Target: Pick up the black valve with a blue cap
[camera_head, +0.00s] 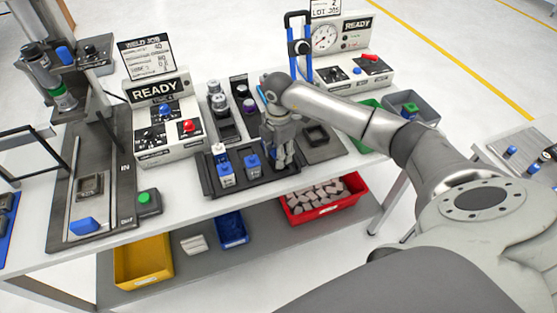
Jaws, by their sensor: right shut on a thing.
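My right gripper (283,158) points down over the right end of a black tray (285,178) on the table. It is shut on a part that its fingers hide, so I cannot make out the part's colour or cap. No black valve with a blue cap shows clearly. My left gripper is not in view.
Behind the tray are dark racks with round parts (219,102). READY boxes stand at left (155,90) and back right (355,45). A grey bin (425,108) is to the right. A red bin (350,197) and a yellow bin (143,262) are on the lower shelf.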

